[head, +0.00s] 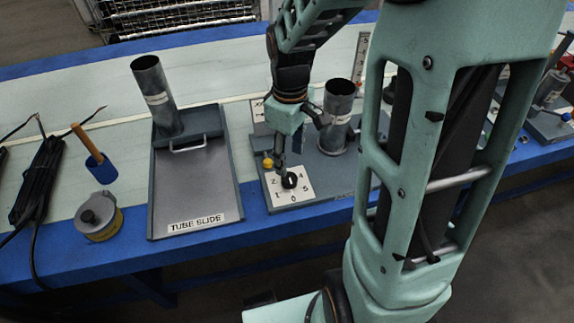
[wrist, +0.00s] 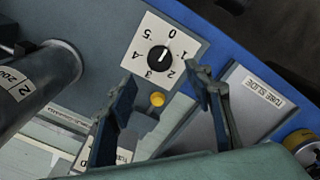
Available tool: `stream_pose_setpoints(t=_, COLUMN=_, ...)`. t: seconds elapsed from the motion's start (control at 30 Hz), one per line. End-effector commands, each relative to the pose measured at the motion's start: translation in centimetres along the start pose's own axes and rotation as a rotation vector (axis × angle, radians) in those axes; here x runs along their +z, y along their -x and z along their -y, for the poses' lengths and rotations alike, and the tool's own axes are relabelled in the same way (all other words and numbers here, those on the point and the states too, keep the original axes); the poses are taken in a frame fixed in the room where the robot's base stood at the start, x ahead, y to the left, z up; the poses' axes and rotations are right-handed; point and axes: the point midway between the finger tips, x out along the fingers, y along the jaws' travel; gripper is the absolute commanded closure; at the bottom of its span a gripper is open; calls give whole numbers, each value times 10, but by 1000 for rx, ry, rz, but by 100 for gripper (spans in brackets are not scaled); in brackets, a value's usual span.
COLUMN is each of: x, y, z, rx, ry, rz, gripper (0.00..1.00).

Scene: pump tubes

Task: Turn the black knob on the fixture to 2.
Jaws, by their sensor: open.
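The black knob (wrist: 159,58) sits on a white dial plate (wrist: 136,68) numbered 0 to 5. Its white mark points to the upper right in the wrist view, toward the 0. The knob (head: 289,180) and dial also show in the head view, at the front of the grey fixture (head: 330,180). My gripper (wrist: 163,75) is open and empty, its fingers spread to either side of the knob in the wrist view. In the head view, my gripper (head: 280,160) hangs over the dial, just behind the knob. I cannot tell its exact height or any contact.
A yellow button (wrist: 157,99) lies beside the dial. A metal tube (head: 338,110) stands on the fixture close behind. The tube slide tray (head: 192,190) with another upright tube (head: 152,90) is to the left. A round yellow-grey device (head: 98,215) sits farther left.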

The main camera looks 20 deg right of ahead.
Motion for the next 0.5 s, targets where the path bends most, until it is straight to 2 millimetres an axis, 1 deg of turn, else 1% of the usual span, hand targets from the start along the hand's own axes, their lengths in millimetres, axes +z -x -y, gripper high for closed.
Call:
stream_pose_setpoints(t=0.03, x=1, y=-15, z=1, rx=-3, ry=0, rz=3, gripper=53)
stream_pose_setpoints(t=0.2, x=1, y=-47, z=1, rx=-3, ry=-3, rz=3, gripper=53)
stream_pose_setpoints(t=0.33, x=1, y=-64, z=0, rx=-2, ry=-3, rz=1, gripper=53)
stream_pose_setpoints(t=0.5, x=1, y=-75, z=0, rx=-1, ry=-3, rz=0, gripper=53)
